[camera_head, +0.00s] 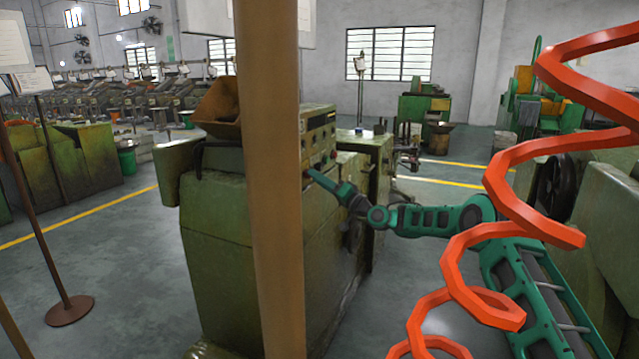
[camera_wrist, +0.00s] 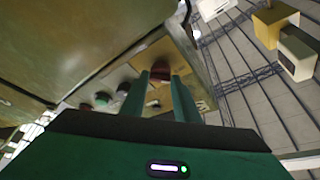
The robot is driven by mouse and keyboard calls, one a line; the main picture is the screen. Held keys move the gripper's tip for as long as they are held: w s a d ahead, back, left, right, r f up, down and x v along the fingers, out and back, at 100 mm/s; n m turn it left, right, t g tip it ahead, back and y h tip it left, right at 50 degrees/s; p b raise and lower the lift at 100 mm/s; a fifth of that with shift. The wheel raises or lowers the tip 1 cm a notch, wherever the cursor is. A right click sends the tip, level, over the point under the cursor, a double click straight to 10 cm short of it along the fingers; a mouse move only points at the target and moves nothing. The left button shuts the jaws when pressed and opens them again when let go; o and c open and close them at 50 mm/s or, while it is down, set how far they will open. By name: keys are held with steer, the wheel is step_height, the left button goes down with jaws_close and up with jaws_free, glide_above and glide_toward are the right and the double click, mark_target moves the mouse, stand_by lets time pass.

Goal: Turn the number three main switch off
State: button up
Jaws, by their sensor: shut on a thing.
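The green machine (camera_head: 222,220) in the middle of the head view carries an upright control panel (camera_head: 318,140) with knobs and buttons. My gripper (camera_head: 311,174) reaches the lower left part of this panel from the right. In the wrist view my gripper's two green fingers (camera_wrist: 161,84) stand on both sides of a dark red switch knob (camera_wrist: 161,73) and are shut on it. The knob's pointer and any labels are too small to read. I cannot tell its setting or its number.
Other knobs and buttons (camera_wrist: 102,98) sit in a row left of the fingers. A brown post (camera_head: 270,190) stands in front of the machine. A red coiled hose (camera_head: 515,200) hangs at the right before my arm. Floor (camera_head: 405,290) is clear beside the machine.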

steer(key=shift+a+f, duration=0.1)
steer(key=shift+f, duration=0.35)
steer(key=o, duration=1)
steer(key=shift+o, duration=0.2)
steer(key=shift+r, duration=0.2)
steer(key=v, duration=1.1)
